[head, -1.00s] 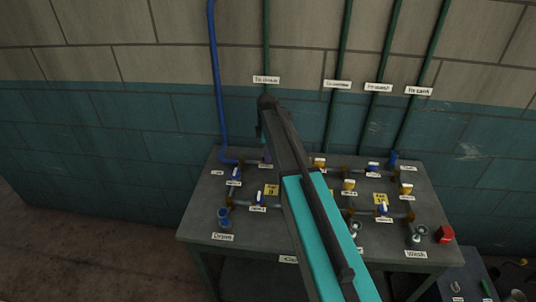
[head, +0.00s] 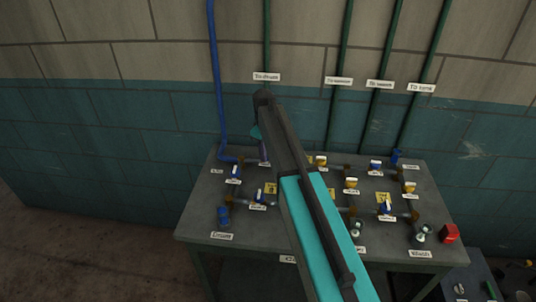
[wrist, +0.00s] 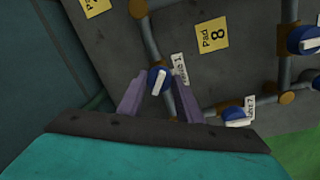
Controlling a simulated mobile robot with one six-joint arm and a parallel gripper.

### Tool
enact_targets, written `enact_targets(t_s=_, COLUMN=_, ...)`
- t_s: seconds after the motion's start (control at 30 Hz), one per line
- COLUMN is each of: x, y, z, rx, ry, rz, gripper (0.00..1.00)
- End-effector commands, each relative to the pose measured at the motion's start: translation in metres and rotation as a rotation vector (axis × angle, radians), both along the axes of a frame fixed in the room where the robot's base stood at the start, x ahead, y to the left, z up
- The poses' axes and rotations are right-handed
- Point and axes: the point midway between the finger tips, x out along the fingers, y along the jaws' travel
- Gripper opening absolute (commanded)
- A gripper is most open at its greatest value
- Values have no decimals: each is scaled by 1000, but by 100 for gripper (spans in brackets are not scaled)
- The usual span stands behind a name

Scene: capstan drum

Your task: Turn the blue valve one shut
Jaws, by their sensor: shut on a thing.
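Blue valve one (wrist: 158,80) shows in the wrist view, a round blue knob with a white bar on a grey pipe. A white tag beside it reads as valve 1, partly hidden by a finger. The white bar leans at an angle to the pipe. My gripper (wrist: 158,96) has its two purple fingers on either side of the knob and is shut on it. In the head view, my gripper (head: 262,150) reaches down at the back left of the bench, and the valve between its fingers cannot be made out there.
The grey bench (head: 200,222) carries several other blue and yellow valves close by. Another blue valve (wrist: 236,116) sits right of my gripper in the wrist view, near a yellow Pad 8 label (wrist: 212,38). A blue pipe (head: 215,80) rises up the wall at left. A red block (head: 450,234) stands at the right edge.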

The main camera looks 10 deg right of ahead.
Motion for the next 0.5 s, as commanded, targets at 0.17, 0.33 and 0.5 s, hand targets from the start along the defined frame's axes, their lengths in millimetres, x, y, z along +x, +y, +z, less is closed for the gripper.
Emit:
enact_targets(t_s=0.17, x=-1, y=1, z=-3, rx=1, ry=5, rz=-159, gripper=9)
enact_targets(t_s=0.33, x=0, y=1, z=-2, rx=1, ry=4, rz=-312, gripper=9)
enact_targets(t_s=0.5, x=0, y=1, z=-2, rx=1, ry=5, rz=-466, gripper=9)
